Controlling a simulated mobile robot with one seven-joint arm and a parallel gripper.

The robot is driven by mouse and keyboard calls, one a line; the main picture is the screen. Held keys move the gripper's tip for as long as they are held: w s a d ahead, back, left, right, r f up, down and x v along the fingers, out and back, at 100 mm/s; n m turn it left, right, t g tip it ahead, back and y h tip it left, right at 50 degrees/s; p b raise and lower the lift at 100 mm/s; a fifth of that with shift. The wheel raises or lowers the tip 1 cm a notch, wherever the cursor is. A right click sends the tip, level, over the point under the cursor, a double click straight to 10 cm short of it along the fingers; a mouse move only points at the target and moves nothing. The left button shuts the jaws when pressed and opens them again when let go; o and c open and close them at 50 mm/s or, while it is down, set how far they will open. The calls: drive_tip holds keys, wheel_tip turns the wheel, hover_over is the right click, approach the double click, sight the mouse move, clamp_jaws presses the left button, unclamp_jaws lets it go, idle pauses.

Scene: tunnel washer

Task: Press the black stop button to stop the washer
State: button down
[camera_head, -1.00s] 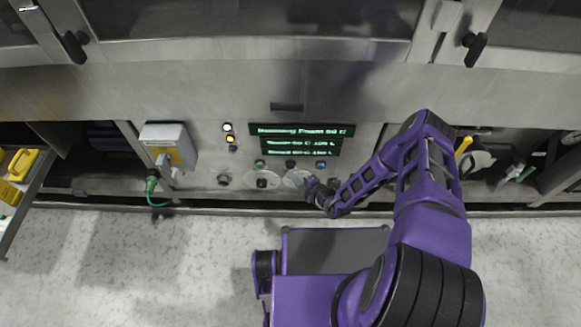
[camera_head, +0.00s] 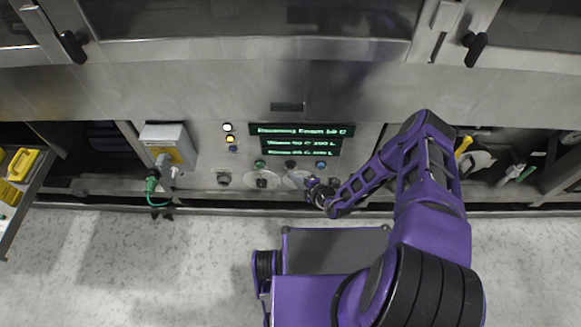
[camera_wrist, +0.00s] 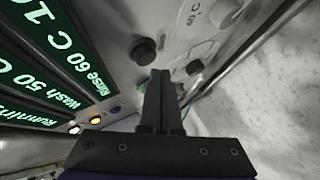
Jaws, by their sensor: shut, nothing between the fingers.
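The black stop button (camera_head: 290,165) sits in a row under the green-lit display (camera_head: 301,130), between a green button (camera_head: 260,164) and a blue button (camera_head: 321,164). In the wrist view the black button (camera_wrist: 142,50) stands out round from the steel panel, just beyond and left of my fingertips. My gripper (camera_wrist: 160,73) is shut and empty, its tips pointing at the panel; a gap seems to show between them and the button. The green button (camera_wrist: 143,86) is partly hidden behind the fingers. In the head view my gripper (camera_head: 312,184) is low at the panel, right of the black button.
Round dials (camera_head: 262,180) and a dark knob (camera_head: 223,180) sit below the buttons. Indicator lamps (camera_head: 228,128) are left of the display. A grey socket box (camera_head: 168,146) with a green plug (camera_head: 152,184) is further left. Open bays flank the panel. The floor in front is clear.

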drive_tip(key=shift+w, duration=0.1)
drive_tip(key=shift+w+b, duration=0.3)
drive_tip(key=shift+b, duration=0.05)
drive_tip(key=shift+w, duration=0.55)
idle(1.0)
drive_tip(key=shift+s, duration=0.1)
drive_tip(key=shift+s+p, duration=0.3)
drive_tip(key=shift+s, duration=0.55)
